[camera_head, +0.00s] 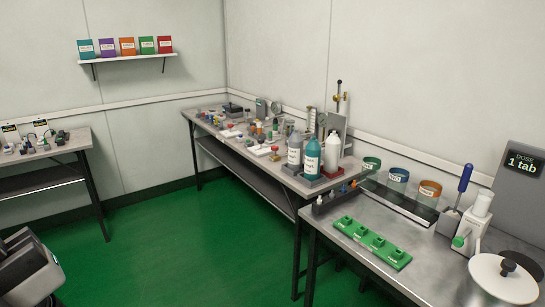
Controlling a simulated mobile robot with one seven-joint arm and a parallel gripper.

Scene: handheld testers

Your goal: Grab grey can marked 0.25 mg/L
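The long middle bench (270,174) against the back wall carries many small items, including several small coloured and grey pieces. Their labels are too small to read, so I cannot tell which one is the grey can marked 0.25 mg/L. A larger grey bottle (294,156) with a white label stands at the bench's near end, beside a teal bottle (312,160) and a white bottle (332,153). I cannot make out my gripper in this view.
The near right bench (430,270) holds a green rack (370,243), coloured tubs (398,178) and a white lidded vessel (503,282). A grey blocky object (30,272) is cut off at lower left. Green floor (190,245) lies open in front of the middle bench.

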